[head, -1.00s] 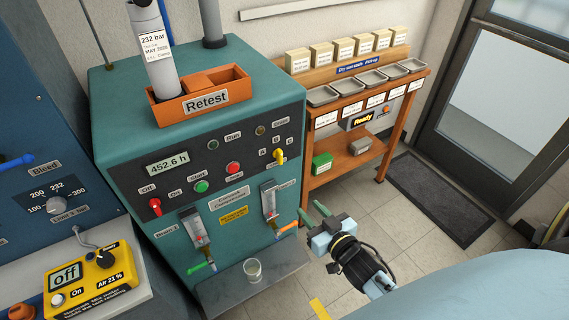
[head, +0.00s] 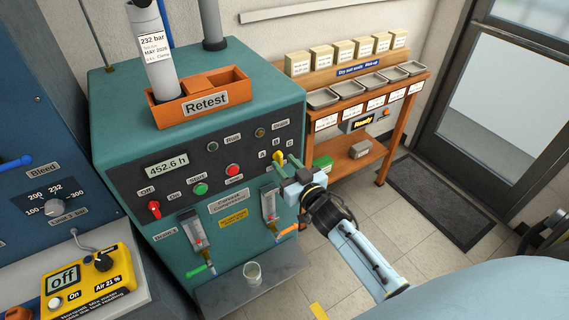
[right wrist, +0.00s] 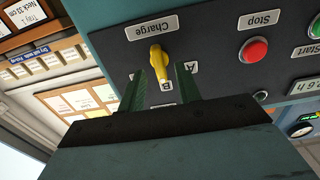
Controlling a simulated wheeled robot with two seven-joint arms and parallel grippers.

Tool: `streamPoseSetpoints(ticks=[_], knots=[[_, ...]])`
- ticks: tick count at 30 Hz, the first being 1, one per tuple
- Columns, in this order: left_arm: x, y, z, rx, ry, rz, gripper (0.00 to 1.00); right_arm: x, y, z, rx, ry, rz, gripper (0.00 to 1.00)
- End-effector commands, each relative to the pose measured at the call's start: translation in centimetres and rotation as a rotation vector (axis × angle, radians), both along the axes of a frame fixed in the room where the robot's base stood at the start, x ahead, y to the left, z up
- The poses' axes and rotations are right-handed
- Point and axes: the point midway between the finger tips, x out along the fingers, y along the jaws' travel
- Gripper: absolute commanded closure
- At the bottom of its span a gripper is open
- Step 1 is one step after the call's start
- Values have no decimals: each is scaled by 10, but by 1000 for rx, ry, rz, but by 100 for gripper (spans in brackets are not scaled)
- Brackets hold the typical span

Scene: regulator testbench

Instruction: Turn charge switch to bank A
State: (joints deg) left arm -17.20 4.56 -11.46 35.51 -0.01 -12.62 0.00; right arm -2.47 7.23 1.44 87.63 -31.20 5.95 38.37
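The charge switch (head: 278,155) is a yellow knob on the dark upper panel of the teal compressor. In the right wrist view the yellow knob (right wrist: 158,62) hangs beside the upside-down "Charge" label, with its narrow end toward the letter B. The letter A (right wrist: 194,67) is to the right of it. My right gripper (head: 283,165) is just in front of the switch. Its two green fingers (right wrist: 160,88) are apart, with the knob seen between and beyond their tips; contact cannot be made out. My left gripper is not in view.
The red stop button (right wrist: 254,50) and green start button (head: 201,188) are on the same panel. Flow tubes (head: 269,203) sit below the switch. A wooden rack (head: 392,110) stands behind at the right.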

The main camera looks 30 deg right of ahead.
Motion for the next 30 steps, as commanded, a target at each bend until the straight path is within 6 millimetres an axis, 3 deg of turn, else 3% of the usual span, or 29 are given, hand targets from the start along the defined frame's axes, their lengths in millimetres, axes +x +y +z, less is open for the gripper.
streamPoseSetpoints(ticks=[4, 13, 21, 30], knots=[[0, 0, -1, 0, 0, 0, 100, 10, 1, 0, 0, 0, 0, 66], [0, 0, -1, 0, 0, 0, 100, 12, 1, 0, 0, 1, 0, 66], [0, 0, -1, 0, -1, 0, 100, 11, 1, 0, 0, 1, 0, 100], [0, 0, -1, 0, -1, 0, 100, 11, 1, 0, -14, 1, 1, 100]])
